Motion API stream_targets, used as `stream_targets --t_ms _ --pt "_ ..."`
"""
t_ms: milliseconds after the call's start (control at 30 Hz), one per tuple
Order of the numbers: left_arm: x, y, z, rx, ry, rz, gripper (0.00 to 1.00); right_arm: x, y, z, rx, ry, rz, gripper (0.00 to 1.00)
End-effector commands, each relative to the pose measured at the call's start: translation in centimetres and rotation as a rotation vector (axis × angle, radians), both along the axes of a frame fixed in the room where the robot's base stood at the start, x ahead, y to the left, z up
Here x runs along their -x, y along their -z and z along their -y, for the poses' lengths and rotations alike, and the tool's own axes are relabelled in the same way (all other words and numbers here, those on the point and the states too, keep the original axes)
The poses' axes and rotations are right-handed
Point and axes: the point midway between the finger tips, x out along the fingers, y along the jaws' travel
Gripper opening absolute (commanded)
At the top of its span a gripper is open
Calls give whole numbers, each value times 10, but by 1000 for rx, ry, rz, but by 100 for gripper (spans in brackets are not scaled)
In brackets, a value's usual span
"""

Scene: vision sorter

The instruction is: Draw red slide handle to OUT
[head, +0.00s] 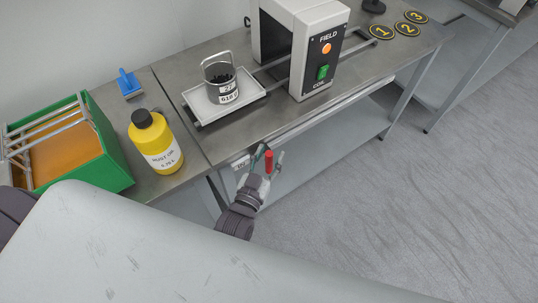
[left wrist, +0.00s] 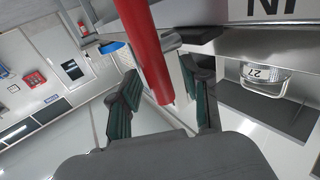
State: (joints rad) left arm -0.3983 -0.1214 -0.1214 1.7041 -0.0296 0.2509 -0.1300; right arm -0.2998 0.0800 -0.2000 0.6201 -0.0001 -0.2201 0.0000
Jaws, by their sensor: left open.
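The red slide handle (head: 269,161) stands upright at the front edge of the steel bench. In the left wrist view the red handle (left wrist: 147,50) comes down from the top, its free end between my fingers. My left gripper (head: 266,165) is open, its fingers on either side of the handle; in the left wrist view the gripper (left wrist: 164,95) shows gaps beside the handle. A small white label (head: 240,162) is on the bench front left of the handle; a label (left wrist: 270,8) reading IN, upside down, shows in the wrist view. My right gripper is not in view.
A white tray (head: 193,104) with a pail (head: 221,84) sits on rails left of the grey sorter housing (head: 302,45). A yellow bottle (head: 155,145) and green crate (head: 112,158) stand further left. Open floor lies right of the handle, before the bench.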

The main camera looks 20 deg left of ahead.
Motion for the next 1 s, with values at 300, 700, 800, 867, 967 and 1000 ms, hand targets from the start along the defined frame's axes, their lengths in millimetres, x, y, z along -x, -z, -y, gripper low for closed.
stream_targets --t_ms 300,700,800,867,967,1000 --pt "0 0 0 0 0 0 28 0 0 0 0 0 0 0" --pt "0 0 0 0 0 0 0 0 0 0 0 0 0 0" --pt "0 0 0 0 0 0 0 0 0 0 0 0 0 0" --pt "-1 0 -1 0 0 1 0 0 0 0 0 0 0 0" --pt "-3 0 -3 0 0 1 0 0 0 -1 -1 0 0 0" --pt "-5 0 -4 0 0 1 0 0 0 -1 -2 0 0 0"
